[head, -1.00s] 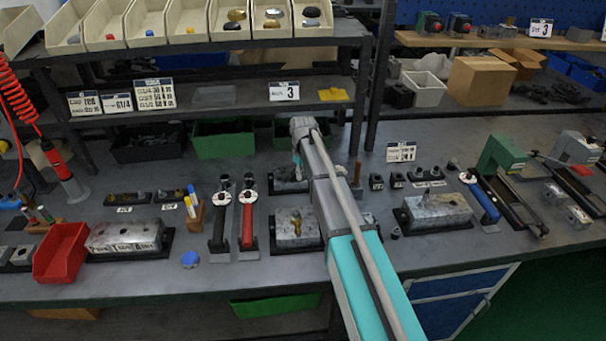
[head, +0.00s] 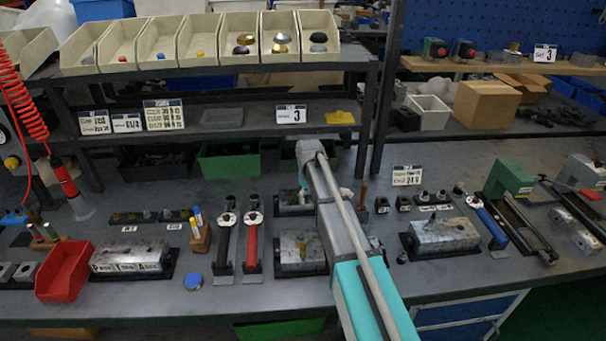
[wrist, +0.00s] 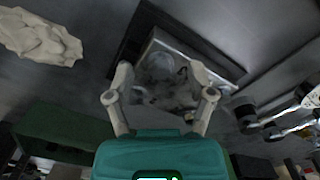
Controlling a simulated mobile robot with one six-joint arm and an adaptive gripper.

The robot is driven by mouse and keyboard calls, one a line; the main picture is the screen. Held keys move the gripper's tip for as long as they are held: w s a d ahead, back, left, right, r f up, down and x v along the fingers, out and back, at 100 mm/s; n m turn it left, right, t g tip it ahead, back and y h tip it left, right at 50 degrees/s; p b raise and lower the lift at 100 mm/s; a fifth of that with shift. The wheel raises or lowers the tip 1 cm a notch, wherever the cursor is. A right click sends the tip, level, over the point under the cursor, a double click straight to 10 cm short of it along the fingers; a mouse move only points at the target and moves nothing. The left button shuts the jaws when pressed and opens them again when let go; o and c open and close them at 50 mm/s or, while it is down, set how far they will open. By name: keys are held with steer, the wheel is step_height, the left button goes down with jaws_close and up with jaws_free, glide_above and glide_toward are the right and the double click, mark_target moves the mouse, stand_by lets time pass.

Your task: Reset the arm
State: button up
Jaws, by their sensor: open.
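My arm reaches from the front right over the bench, its end near the back middle. In the wrist view my gripper (wrist: 160,98) is open, its two pale fingers apart with nothing held between them. Beyond the fingers is a grey metal block (wrist: 185,55) on a dark base. In the head view the arm's end hides most of that back block (head: 291,199). Another metal valve block (head: 305,257) with a brass fitting on top sits on a dark base just left of my arm. The fingers are not clear in the head view.
A red bin (head: 63,270) and a long metal block (head: 128,257) stand at left. A black-handled tool (head: 224,244) and a red-handled tool (head: 251,244) lie left of centre. A valve block (head: 443,235) is at right. A shelf (head: 330,127) spans the back.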

steer(key=s+d+r+m+p, duration=0.1)
steer(key=s+d+m, duration=0.1)
steer(key=s, duration=0.7)
steer(key=s+d+r+m+p, duration=0.2)
steer(key=s+d, duration=0.1)
steer(key=s, duration=0.7)
steer(key=s+d+r+m+p, duration=0.1)
steer(key=s+d+m, duration=0.1)
steer(key=s, duration=0.7)
steer(key=shift+s+d+r+m, duration=0.25)
steer(key=shift+s+r+m, duration=0.05)
steer(key=shift+m, duration=0.2)
